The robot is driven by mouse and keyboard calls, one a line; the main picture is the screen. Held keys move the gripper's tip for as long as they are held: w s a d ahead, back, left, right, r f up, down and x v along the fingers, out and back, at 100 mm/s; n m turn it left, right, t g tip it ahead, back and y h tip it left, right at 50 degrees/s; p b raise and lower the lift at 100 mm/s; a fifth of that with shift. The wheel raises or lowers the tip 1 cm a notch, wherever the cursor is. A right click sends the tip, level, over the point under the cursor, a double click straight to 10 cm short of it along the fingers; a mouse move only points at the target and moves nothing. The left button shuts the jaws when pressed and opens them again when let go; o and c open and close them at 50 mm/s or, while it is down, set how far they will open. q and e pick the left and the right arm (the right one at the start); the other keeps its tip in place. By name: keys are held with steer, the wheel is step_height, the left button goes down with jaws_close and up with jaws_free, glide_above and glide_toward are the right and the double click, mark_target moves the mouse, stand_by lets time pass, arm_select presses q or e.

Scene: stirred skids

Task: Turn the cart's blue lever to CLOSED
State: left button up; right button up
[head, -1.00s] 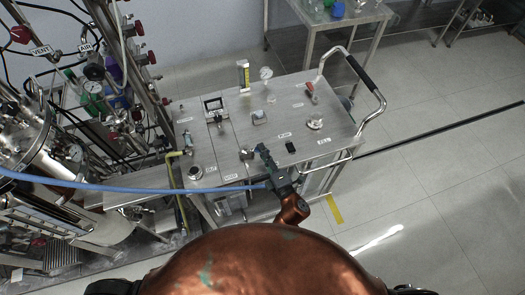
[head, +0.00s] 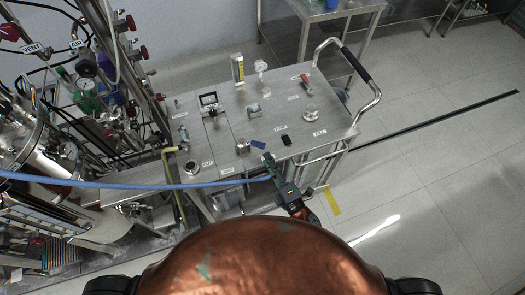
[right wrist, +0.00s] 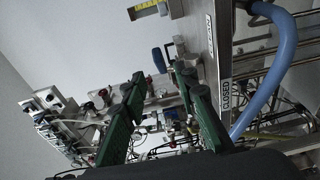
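The blue lever (head: 258,145) is a small blue bar at the near edge of the steel cart top (head: 225,130). It also shows in the right wrist view as a short blue handle (right wrist: 158,60) beyond the fingertips. My right gripper (head: 268,158) is just on the near side of the lever. In the right wrist view its two green fingers (right wrist: 157,80) are apart with nothing between them, and the lever stands clear of them. A CLOSED label (right wrist: 226,95) is on the cart's edge plate, right of the fingers. My left gripper is not in view.
A blue hose (head: 130,186) crosses in front of the cart and passes close to my right gripper. A black knob (head: 286,140) and gauge (head: 261,66) are on the cart top. Tubing and vessels crowd the left. Floor at right (head: 430,170) is clear.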

steer(key=v, duration=0.3)
steer(key=shift+s+d, duration=0.15)
steer(key=shift+s, duration=0.1)
steer(key=shift+c, duration=0.2)
